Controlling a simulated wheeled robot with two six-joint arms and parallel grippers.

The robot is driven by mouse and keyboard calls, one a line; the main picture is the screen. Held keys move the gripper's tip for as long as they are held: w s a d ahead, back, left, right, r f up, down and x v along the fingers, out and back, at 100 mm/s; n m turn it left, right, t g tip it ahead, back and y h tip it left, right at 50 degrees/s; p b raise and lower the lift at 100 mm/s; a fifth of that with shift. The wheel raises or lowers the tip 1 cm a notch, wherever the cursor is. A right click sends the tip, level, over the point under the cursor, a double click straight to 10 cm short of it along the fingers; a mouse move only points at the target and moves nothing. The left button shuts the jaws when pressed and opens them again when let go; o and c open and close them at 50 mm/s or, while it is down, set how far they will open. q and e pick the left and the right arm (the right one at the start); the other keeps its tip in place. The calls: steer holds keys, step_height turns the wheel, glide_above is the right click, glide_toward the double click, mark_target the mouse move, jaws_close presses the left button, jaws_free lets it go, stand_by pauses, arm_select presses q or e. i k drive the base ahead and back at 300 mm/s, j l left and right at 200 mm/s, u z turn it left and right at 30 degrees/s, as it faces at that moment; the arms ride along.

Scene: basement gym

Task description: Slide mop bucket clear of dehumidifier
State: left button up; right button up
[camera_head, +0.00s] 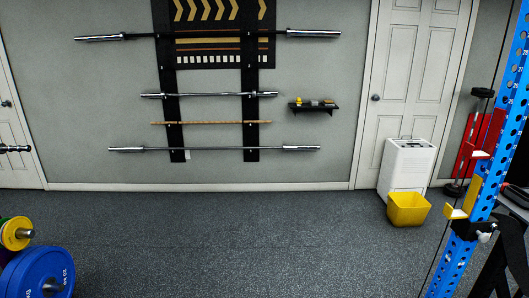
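A yellow mop bucket (407,211) stands upright on the dark speckled floor, right of centre in the head view. Directly behind it is a white dehumidifier (406,163), which stands in front of the white door on the right. The bucket covers the lower front of the dehumidifier. I cannot tell whether the two touch. Neither of my grippers shows in this view.
A blue rack upright (487,170) rises at the right, near the bucket. Weight plates (40,275) sit at the lower left. Barbells hang on the back wall, beside a small black shelf (313,106). The floor (230,240) left of the bucket is clear.

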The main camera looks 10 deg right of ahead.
mark_target(406, 209)
steer(key=i+z, duration=0.15)
steer(key=i, duration=0.3)
steer(key=i+z, duration=0.15)
steer(key=i, duration=0.35)
steer(key=i+j+z, duration=0.15)
steer(key=i, duration=0.3)
steer(key=i+j+z, duration=0.15)
steer(key=i, duration=0.3)
steer(key=i+l+z, duration=0.35)
steer(key=i, duration=0.25)
steer(key=i+z, duration=0.35)
steer(key=i, duration=0.3)
steer(key=i+z, duration=0.35)
steer(key=i, duration=0.3)
